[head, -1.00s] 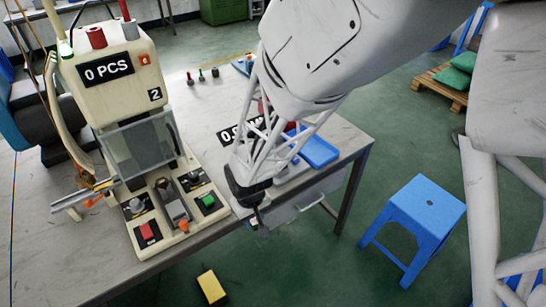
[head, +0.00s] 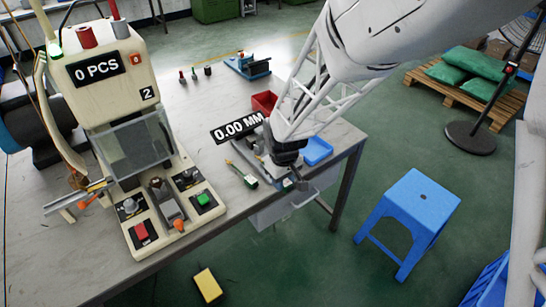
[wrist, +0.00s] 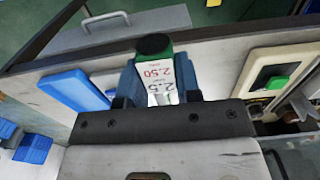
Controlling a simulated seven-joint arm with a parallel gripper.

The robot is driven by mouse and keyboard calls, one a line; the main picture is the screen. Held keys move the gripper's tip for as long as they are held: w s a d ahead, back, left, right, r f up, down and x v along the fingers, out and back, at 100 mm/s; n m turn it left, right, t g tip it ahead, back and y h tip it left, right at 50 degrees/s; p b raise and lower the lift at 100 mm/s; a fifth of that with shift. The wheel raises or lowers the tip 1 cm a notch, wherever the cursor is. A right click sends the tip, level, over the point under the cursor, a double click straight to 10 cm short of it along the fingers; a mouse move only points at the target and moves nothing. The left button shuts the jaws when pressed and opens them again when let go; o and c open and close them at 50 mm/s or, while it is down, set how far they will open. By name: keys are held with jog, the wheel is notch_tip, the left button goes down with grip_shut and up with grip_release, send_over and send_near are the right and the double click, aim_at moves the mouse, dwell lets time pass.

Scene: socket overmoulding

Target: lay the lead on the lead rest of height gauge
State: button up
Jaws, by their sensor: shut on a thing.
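My gripper (head: 291,182) is low over the table's front edge, right of the press. In the wrist view its two blue fingers (wrist: 160,85) are shut on a labelled piece (wrist: 155,68) with a dark round top, a green band and a white face marked 2.50. I cannot tell whether this piece is part of the lead. The height gauge (head: 247,150), a grey device with a "0.00 MM" display (head: 237,128), stands just left of my gripper and partly behind it. Its lead rest cannot be made out. A slim green-ended thing (head: 241,174) lies beside the gauge.
The press (head: 120,120) with red and green buttons stands at the left. A blue tray (head: 318,152) and a red bin (head: 264,102) lie behind my gripper. A grey drawer (head: 285,208) hangs under the table edge. A blue stool (head: 412,210) stands on the floor at right.

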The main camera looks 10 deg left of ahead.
jog(key=shift+w+d+r, duration=0.1)
jog(key=shift+w+d, duration=0.1)
jog(key=shift+w, duration=0.15)
jog(key=w+a, duration=0.2)
jog(key=w, duration=0.2)
jog(key=w+a+f, duration=0.1)
jog(key=w+a, duration=0.1)
jog(key=w, duration=0.3)
jog(key=w+a, duration=0.2)
jog(key=w, duration=0.3)
jog(key=shift+w+a+f, duration=0.2)
jog(key=shift+a+f, duration=0.05)
dwell(0.3)
jog(key=shift+f, duration=1.75)
jog(key=shift+f, duration=0.1)
jog(key=o, duration=0.9)
